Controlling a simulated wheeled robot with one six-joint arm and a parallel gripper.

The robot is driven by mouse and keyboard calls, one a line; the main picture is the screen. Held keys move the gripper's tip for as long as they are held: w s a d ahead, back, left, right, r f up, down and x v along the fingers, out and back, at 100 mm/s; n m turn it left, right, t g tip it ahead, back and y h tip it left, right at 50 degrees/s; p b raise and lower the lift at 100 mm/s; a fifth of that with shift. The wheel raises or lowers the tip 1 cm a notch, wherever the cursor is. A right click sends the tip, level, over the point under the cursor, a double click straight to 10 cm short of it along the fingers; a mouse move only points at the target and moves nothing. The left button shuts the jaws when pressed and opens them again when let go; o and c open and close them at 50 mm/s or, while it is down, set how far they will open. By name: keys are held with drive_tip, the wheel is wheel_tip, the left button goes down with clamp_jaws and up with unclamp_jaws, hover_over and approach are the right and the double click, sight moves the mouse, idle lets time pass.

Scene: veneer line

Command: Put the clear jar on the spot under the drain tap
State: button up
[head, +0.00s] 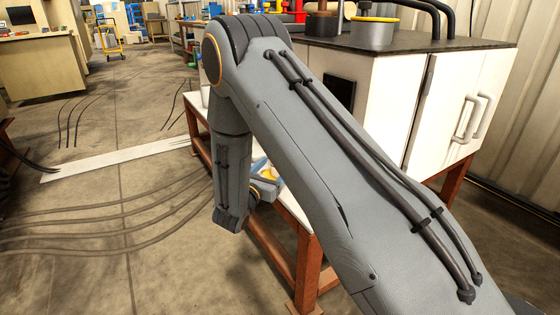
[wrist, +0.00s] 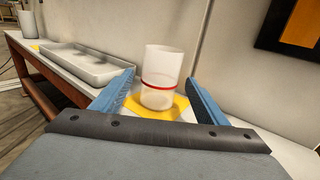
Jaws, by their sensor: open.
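The clear jar (wrist: 161,75), a see-through cylinder with a red band, stands upright on a yellow patch (wrist: 178,104) in the wrist view. My gripper (wrist: 160,84) is open, with one blue finger to the left of the jar and one to the right. The jar appears between or just beyond the fingertips, and I cannot tell whether either finger touches it. In the head view my arm hides the jar and most of my gripper. I cannot make out the drain tap in either view.
A shallow grey tray (wrist: 88,66) lies on the white bench left of the jar. Another yellow patch (wrist: 36,46) and a pale container (wrist: 28,22) are farther along. A pale wall with a black-framed orange panel (wrist: 296,24) rises behind. A white cabinet (head: 440,120) stands at right.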

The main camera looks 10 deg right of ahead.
drive_tip(key=p+v, duration=0.1)
drive_tip(key=v, duration=0.6)
drive_tip(key=s+d+r+m+g, duration=0.1)
drive_tip(key=s+r+m+g, duration=0.1)
drive_tip(key=s+m+g, duration=0.6)
drive_tip(key=s+d+r+m+g, duration=0.1)
drive_tip(key=s+r+m+g, duration=0.15)
drive_tip(key=s, duration=0.95)
drive_tip(key=s+a+r+m+g+y, duration=0.1)
drive_tip(key=s+a+m+g+y, duration=0.1)
drive_tip(key=s+a+m+y, duration=0.3)
drive_tip(key=s+a+r+m+g+y, duration=0.1)
drive_tip(key=s+a+r+m+y, duration=0.1)
drive_tip(key=s+a+m+y, duration=0.4)
drive_tip(key=s+a, duration=0.5)
drive_tip(key=s, duration=0.3)
drive_tip(key=shift+s+g+y, duration=0.35)
drive_tip(key=shift+y, duration=0.05)
drive_tip(key=d+r+m+p, duration=0.3)
drive_tip(key=d+r+p, duration=0.7)
drive_tip(key=r+p, duration=0.3)
drive_tip(key=d+r+m+p, duration=0.4)
drive_tip(key=d+r+p, duration=0.7)
drive_tip(key=r+p, duration=0.3)
drive_tip(key=shift+h+p, duration=0.4)
drive_tip(key=shift+p, duration=0.8)
